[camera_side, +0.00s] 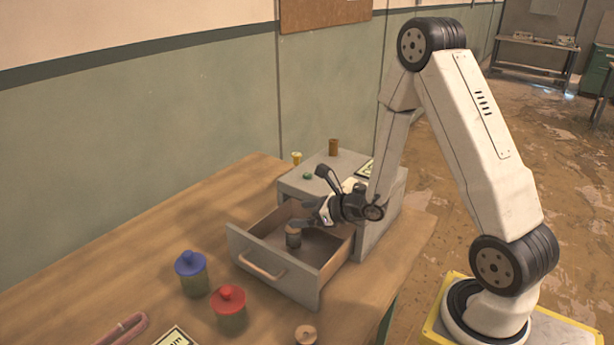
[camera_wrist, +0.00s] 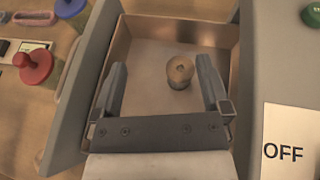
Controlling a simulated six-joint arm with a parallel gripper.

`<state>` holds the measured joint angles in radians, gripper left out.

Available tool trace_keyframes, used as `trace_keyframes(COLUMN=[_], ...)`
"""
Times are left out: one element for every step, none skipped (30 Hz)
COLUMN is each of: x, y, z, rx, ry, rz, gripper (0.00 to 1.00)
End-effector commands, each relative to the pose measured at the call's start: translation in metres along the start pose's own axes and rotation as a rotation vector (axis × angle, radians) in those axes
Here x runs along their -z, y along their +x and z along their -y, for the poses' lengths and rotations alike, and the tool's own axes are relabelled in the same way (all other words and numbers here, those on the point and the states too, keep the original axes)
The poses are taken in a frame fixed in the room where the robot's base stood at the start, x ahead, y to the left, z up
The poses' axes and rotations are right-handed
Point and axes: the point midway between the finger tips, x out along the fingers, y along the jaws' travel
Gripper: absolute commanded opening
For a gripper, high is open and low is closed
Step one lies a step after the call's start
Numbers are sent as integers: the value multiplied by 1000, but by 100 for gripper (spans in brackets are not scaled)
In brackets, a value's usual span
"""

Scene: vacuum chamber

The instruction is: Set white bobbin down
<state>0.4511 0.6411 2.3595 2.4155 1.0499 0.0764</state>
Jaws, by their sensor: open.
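A small cylindrical bobbin (camera_side: 293,236) stands upright on the floor of the open drawer (camera_side: 262,262). It looks tan-grey rather than clearly white in this light. In the wrist view the bobbin (camera_wrist: 180,72) shows its round top, between the two fingers and nearer the right one, with gaps on both sides. My gripper (camera_side: 318,212) is open and reaches into the space above the drawer. In the wrist view the fingers of my gripper (camera_wrist: 162,64) are spread wide and hold nothing. The drawer (camera_wrist: 215,35) surrounds the bobbin with bare floor around it.
The grey cabinet (camera_side: 375,225) carries a brown cylinder (camera_side: 333,147), a yellowish one (camera_side: 296,158) and a green knob (camera_side: 307,176). A blue-lidded jar (camera_side: 192,275), a red-lidded jar (camera_side: 229,308) and a wooden round piece (camera_side: 306,335) stand on the table (camera_side: 150,270).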

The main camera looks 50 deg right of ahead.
Motion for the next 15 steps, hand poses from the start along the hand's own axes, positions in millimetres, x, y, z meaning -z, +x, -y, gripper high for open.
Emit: trace_keyframes(x=[-2, -3, -5, -6, -6, -7, -8, -8, -8, -8, -7, -7, -6, -5, -4], y=[0, 0, -1, -2, -2, -4, -6, -7, -10, -12, -14, -18, -20, -23, -27], z=[-9, -14, -23, -30, -37, -46, -53, -60, -69, -75, -82, -90, -95, -101, -108], rx=[-38, -63, -102, -132, -165, -208, -242, -276, -320, -351, -383, -425, -455, -486, -526], ry=[-29, -49, -79, -104, -131, -169, -199, -230, -272, -304, -336, -380, -413, -446, -493], rz=[-7, -13, -21, -27, -36, -45, -53, -62, -71, -79, -88, -97, -105, -113, -123], gripper=[97, 97, 97, 97, 97, 97, 97, 97, 97, 97, 97, 97, 97, 97, 97])
